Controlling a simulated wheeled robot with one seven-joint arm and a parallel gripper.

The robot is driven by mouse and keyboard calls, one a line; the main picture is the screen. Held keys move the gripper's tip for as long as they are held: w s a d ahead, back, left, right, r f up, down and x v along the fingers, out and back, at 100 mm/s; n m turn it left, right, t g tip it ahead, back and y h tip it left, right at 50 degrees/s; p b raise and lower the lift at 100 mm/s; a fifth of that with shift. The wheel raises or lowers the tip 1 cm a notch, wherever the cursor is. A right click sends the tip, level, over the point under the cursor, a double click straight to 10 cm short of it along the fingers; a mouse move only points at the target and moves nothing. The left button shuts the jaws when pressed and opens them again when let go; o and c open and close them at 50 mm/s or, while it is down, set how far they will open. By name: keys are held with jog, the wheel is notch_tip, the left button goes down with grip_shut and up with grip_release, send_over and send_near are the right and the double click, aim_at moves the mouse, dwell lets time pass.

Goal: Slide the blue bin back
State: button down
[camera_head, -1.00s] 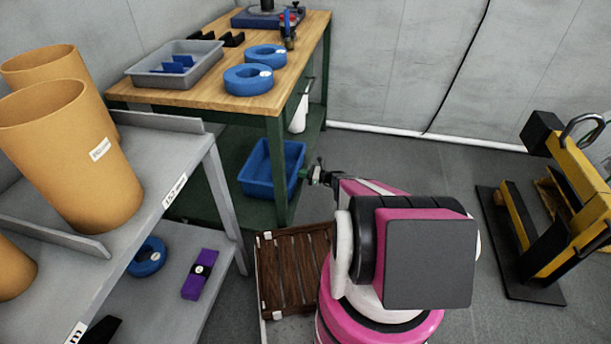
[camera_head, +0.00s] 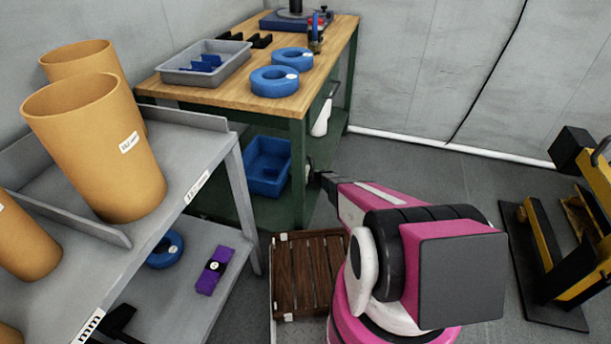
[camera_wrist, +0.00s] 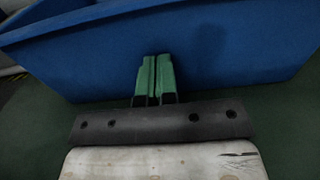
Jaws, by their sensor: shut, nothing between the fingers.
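The blue bin (camera_head: 268,165) sits on the green lower shelf of the workbench, behind the front leg. Its blue side wall fills the upper part of the wrist view (camera_wrist: 230,50). My gripper (camera_wrist: 156,72) shows in the wrist view with its green fingers together and nothing between them. The fingertips are at the bin's wall, close to or touching it; I cannot tell which. In the head view my gripper is at the right side of the bin, partly hidden behind the bench leg.
The green bench leg (camera_head: 299,175) stands between my camera and the bin. A grey shelf (camera_head: 190,160) is at left, and a yellow press-like machine (camera_head: 560,240) at right.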

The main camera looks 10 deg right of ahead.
jog(key=x, duration=0.9)
jog(key=shift+a, duration=0.2)
jog(key=shift+d, duration=0.1)
jog(key=v, duration=1.3)
jog(key=shift+s+d, duration=0.1)
jog(key=shift+d, duration=0.3)
jog(key=s+r+n+g+h, duration=0.65)
jog(key=s+r+n, duration=0.65)
jog(key=s+r, duration=0.3)
jog(key=s+d+r+n+h, duration=0.4)
jog(key=s+d+r+h, duration=0.1)
jog(key=s, duration=0.3)
jog(key=s+d+r+n+h, duration=0.5)
jog(key=s+r, duration=0.3)
jog(key=shift+s+d+r+n, duration=0.2)
jog(key=shift+s+r+n, duration=0.1)
jog(key=shift+s, duration=0.05)
jog(key=shift+g, duration=0.25)
